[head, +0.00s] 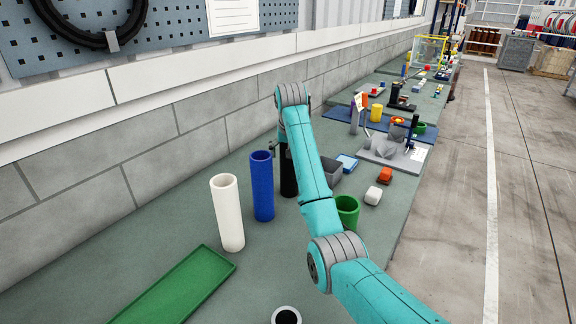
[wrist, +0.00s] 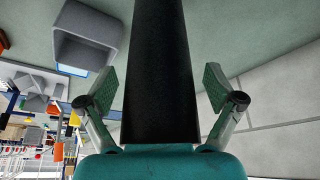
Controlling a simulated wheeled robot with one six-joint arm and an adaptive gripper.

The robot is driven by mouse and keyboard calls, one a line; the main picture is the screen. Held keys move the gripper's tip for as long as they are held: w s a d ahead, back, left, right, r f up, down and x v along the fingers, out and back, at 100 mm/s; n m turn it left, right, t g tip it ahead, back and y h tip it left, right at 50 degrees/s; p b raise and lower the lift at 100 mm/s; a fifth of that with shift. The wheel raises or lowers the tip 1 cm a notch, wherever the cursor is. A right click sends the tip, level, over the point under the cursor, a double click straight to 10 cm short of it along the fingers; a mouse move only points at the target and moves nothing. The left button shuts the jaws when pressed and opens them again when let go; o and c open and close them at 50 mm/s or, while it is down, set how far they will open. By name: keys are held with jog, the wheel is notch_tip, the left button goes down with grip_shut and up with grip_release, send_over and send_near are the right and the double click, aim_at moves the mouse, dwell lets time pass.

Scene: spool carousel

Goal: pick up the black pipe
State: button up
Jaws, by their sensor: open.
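The black pipe (head: 287,172) stands upright on the bench behind my arm in the head view, just right of the blue pipe. My arm hides part of it. In the wrist view the black pipe (wrist: 160,50) fills the middle of the picture and runs between the fingers. My gripper (wrist: 160,88) is open, with one finger on each side of the pipe. A gap shows between each finger pad and the pipe. In the head view my gripper is mostly hidden behind the arm.
A blue pipe (head: 262,186) and a white pipe (head: 227,212) stand to the left. A green tray (head: 178,287) lies in front. A grey bin (head: 329,171) and a short green cylinder (head: 348,209) are to the right. The block wall (head: 150,150) runs along the bench's left side.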

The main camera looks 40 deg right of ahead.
jog(key=shift+r, duration=0.1)
grip_shut()
